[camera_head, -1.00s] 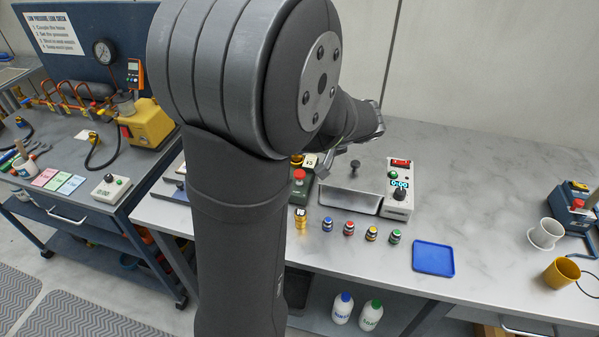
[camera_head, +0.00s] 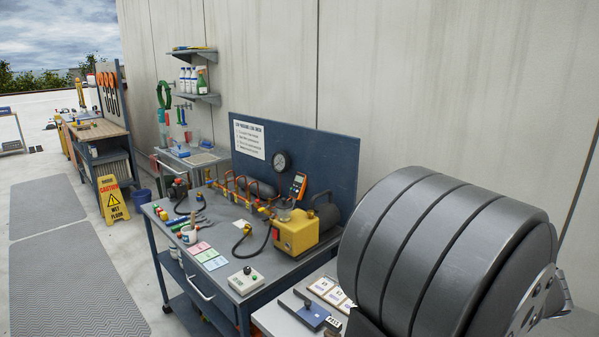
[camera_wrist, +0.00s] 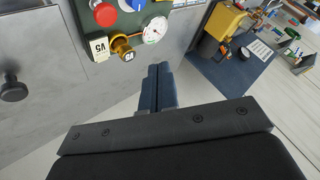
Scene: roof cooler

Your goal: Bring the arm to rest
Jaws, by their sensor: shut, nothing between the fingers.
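My gripper (camera_wrist: 160,88) shows in the wrist view with its two dark fingers pressed together. It is shut and holds nothing. A green panel (camera_wrist: 128,20) with a red button (camera_wrist: 104,13), a round gauge (camera_wrist: 155,29) and a brass fitting (camera_wrist: 121,46) lies just beyond the fingertips. In the head view my arm's large dark joint fills the lower right, and the gripper is out of that view.
A blue cart (camera_head: 236,296) carries a yellow pump (camera_head: 296,232), copper hoses, coloured cards and a button box (camera_head: 245,281). A dark knob (camera_wrist: 12,88) stands at the left of the wrist view. A wet floor sign (camera_head: 112,199) stands on the open floor at left.

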